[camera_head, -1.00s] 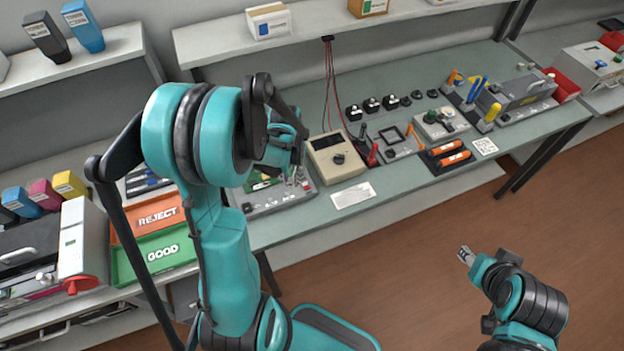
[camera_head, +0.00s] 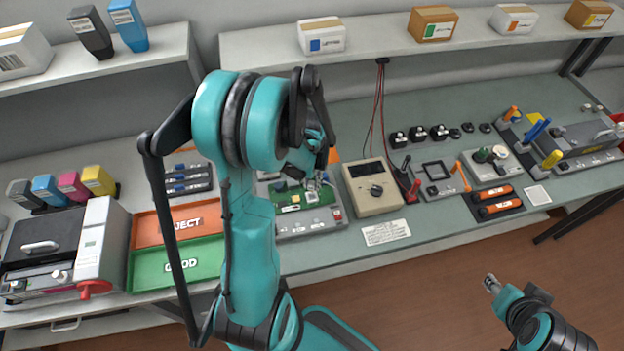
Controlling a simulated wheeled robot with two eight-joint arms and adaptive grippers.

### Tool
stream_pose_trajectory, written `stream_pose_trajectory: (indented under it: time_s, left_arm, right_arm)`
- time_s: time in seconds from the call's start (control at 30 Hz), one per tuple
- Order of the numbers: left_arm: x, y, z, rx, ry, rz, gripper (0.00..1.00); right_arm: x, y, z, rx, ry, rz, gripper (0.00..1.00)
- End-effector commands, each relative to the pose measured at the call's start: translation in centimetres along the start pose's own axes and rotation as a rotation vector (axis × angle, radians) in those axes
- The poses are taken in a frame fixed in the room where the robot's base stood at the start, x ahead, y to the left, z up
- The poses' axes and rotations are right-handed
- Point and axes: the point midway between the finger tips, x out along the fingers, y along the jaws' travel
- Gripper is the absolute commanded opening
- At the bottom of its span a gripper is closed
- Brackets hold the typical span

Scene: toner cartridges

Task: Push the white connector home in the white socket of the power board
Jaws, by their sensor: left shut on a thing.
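The green power board (camera_head: 303,197) lies in a grey fixture (camera_head: 322,222) on the bench, just right of my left arm. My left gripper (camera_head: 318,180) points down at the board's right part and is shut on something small. The white connector is too small and too covered by the fingers to make out. A small white part (camera_head: 291,208) shows on the board's left side; I cannot tell whether it is the white socket. My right gripper (camera_head: 491,283) is over the floor in front of the bench, away from the board; its fingers are too small to read.
A beige meter (camera_head: 372,187) stands right of the fixture, with a white label (camera_head: 386,232) in front. The orange REJECT tray (camera_head: 178,224) and green GOOD tray (camera_head: 178,263) lie to the left.

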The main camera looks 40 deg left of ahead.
Motion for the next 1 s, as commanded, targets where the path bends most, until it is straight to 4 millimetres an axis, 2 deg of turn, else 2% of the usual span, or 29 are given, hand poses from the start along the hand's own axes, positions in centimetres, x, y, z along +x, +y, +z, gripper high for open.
stream_pose_trajectory:
  time_s: [0.03,0.2,1.0]
  left_arm:
    - [0.9,0.0,0.0,0.000,0.000,0.000,0.00]
    - [1.8,0.0,0.0,0.000,0.000,0.000,0.00]
    - [1.8,0.0,0.0,0.000,0.000,0.000,0.00]
  right_arm:
    - [0.6,0.0,0.4,0.000,0.000,0.000,0.40]
    - [1.0,0.0,0.7,0.000,0.000,0.000,0.40]
    - [1.3,0.0,0.9,0.000,0.000,0.000,0.40]
